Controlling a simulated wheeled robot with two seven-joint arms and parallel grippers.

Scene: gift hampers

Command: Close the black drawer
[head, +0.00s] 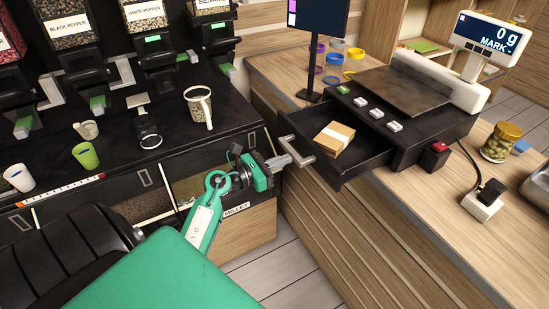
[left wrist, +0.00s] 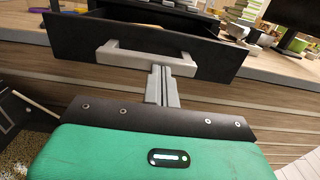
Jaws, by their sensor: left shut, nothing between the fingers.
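The black drawer (head: 345,172) is pulled open from the black cabinet under the scale. A folded tan paper bundle (head: 334,138) lies inside it. Its pale handle (head: 297,152) is on the drawer front. My left gripper (head: 292,158) is shut and empty, with its fingertips at the handle. In the left wrist view the gripper fingers (left wrist: 162,78) point at the handle (left wrist: 130,55) on the drawer front (left wrist: 70,38) and overlap its right part; I cannot tell whether they touch. My right gripper is not in view.
A scale (head: 405,88) sits on the black cabinet. A jar (head: 501,142) and a plug adapter (head: 481,203) stand on the wooden counter to the right. Dispensers, cups and a clear mug (head: 199,106) are on the black shelf at left. Floor shows below the drawer.

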